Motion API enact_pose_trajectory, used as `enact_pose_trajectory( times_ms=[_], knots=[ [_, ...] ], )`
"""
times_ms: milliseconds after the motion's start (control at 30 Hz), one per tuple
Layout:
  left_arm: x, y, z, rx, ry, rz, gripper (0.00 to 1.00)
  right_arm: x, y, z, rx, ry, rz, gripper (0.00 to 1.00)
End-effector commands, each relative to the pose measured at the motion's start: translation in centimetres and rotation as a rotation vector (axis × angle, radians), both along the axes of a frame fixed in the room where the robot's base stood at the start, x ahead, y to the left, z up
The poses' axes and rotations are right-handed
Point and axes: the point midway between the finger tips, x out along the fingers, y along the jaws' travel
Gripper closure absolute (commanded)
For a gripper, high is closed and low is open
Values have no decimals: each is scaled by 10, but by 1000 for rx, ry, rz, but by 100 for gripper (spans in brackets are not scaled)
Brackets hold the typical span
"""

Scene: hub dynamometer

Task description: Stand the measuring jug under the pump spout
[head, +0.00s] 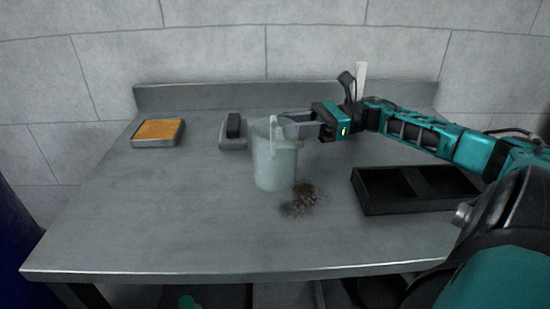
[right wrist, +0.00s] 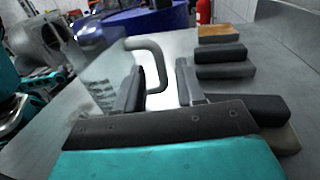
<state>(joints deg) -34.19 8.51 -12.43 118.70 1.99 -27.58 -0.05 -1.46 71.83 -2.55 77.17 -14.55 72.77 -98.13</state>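The measuring jug (head: 275,165) is pale and see-through and stands upright near the middle of the metal bench. My right gripper (head: 307,126) reaches in from the right at the jug's upper part. In the right wrist view, the jug's grey bent handle (right wrist: 152,58) shows between the two dark fingers, with a gap beside it, so the gripper looks open around the handle. The graduated jug wall (right wrist: 100,88) shows left of the fingers. My left gripper is not in view. I cannot make out a pump spout for certain.
A black two-part tray (head: 364,203) lies at the right. Dark granules (head: 300,200) lie just right of the jug's base. A black block (head: 233,125) on a grey base and an orange-filled tray (head: 157,143) stand at the back left. The front left bench is clear.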

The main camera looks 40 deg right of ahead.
Motion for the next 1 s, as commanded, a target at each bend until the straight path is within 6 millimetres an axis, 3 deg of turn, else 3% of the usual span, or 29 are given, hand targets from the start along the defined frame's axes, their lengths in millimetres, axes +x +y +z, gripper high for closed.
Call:
enact_pose_trajectory(
  times_ms=[233, 567, 1000],
  knots=[
    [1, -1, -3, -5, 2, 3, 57, 17, 32, 0, 2, -3, 3, 62],
    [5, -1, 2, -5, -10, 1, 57, 21, 38, 0, 0, 0, 1, 62],
    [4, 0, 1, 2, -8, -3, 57, 20, 38, 0, 0, 0, 1, 100]
  ],
)
